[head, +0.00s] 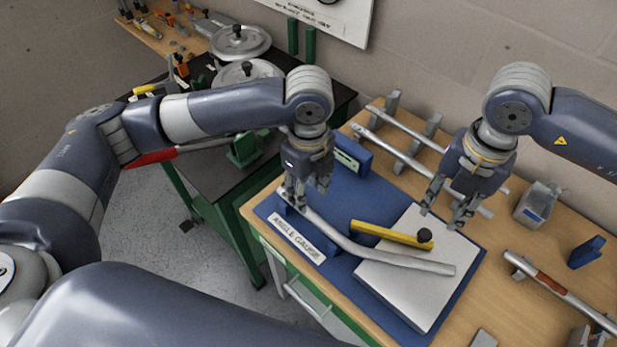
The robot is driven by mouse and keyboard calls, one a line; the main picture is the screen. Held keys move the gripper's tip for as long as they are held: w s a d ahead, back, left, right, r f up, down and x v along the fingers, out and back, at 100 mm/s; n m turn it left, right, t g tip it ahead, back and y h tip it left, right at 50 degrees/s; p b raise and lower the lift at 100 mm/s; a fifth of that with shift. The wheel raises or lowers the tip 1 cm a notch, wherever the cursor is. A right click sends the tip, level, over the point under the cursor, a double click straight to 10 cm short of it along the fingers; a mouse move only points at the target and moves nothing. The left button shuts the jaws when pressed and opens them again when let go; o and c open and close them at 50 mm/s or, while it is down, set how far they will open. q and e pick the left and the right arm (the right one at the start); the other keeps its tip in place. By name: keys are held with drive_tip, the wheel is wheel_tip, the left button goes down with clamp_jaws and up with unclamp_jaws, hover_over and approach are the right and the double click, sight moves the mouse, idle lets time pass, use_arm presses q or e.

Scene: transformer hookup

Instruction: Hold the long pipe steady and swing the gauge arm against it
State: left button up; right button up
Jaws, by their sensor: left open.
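The long grey pipe (405,262) lies bent across the blue angle gauge board, its right part over a light metal plate (428,299). The yellow gauge arm (383,232) lies on the plate behind the pipe, with a black knob (425,235) at its right end. A narrow wedge of space shows between arm and pipe. My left gripper (305,194) is open at the pipe's left end; its fingers partly hide that end, and I cannot tell if they touch it. My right gripper (447,211) is open and empty above the plate's back right corner, apart from the arm.
The blue board (345,200) carries an "ANGLE GAUGE" label (299,238). Behind it, straight pipes (410,160) rest on grey supports. At right are a grey block (538,203), a blue bracket (587,251) and a pipe with a red-brown band (551,284). A green-framed bench stands left.

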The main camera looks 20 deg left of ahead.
sight(314, 218)
use_arm(q)
wheel_tip(314, 218, down, 8)
drive_tip(key=shift+r, duration=0.25)
drive_tip(key=shift+c, duration=0.3)
clamp_jaws()
use_arm(e)
drive_tip(key=shift+o, duration=1.3)
